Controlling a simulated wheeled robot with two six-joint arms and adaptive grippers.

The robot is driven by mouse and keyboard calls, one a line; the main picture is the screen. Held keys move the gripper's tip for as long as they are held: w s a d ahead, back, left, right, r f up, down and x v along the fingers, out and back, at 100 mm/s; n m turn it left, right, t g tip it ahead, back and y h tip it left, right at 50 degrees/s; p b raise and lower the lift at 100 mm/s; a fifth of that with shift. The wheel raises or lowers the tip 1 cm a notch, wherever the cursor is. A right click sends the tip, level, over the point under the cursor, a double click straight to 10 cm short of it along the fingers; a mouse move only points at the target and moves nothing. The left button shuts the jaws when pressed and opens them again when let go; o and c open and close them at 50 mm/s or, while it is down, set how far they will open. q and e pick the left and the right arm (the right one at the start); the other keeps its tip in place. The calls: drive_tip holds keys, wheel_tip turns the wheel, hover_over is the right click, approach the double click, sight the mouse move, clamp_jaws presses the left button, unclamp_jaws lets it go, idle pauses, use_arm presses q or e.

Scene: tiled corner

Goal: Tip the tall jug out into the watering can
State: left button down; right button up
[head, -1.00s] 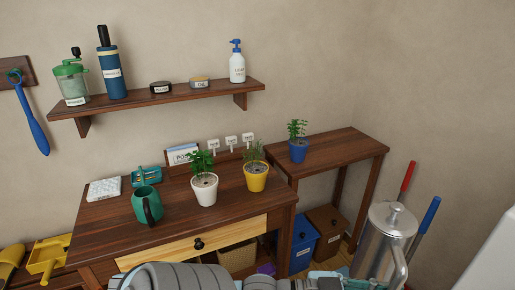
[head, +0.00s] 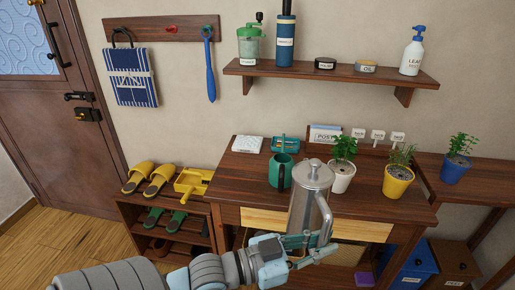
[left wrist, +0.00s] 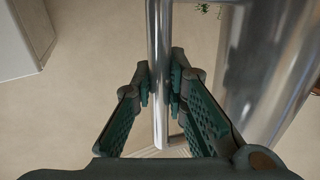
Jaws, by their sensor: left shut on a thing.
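The tall jug (head: 307,205) is a shiny metal pot with a knobbed lid, upright in front of the wooden table. My left gripper (head: 322,246) is shut on its handle, low down. In the left wrist view, the gripper (left wrist: 160,88) has its fingers on both sides of the metal handle (left wrist: 158,40), and the jug's body (left wrist: 270,65) is at the right. The green vessel with a dark handle (head: 279,172), which I take for the watering can, stands on the table just left of and behind the jug. The jug overlaps its right side. My right gripper is not in view.
On the table (head: 240,188) are a white potted plant (head: 342,176), a yellow one (head: 397,182), a teal caddy (head: 285,145) and a white tile-like block (head: 247,144). A shelf (head: 335,77) hangs above. A shoe rack (head: 130,213) stands left.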

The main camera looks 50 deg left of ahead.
use_arm(q)
drive_tip(key=w+a+f+n+y, duration=0.1)
drive_tip(key=w+f+n+y, duration=0.1)
drive_tip(key=w, duration=0.4)
drive_tip(key=w+a+f+n+t+y+b, duration=0.1)
drive_tip(key=w+a+f+y, duration=0.1)
drive_tip(key=w, duration=0.4)
drive_tip(key=w+a+f+n+t+y, duration=0.1)
drive_tip(key=w+f+n+y, duration=0.1)
drive_tip(key=w+y, duration=0.2)
drive_tip(key=w, duration=0.3)
drive_tip(key=shift+a+f+n+y+b, duration=0.25)
drive_tip(key=shift+n+y+b, duration=0.05)
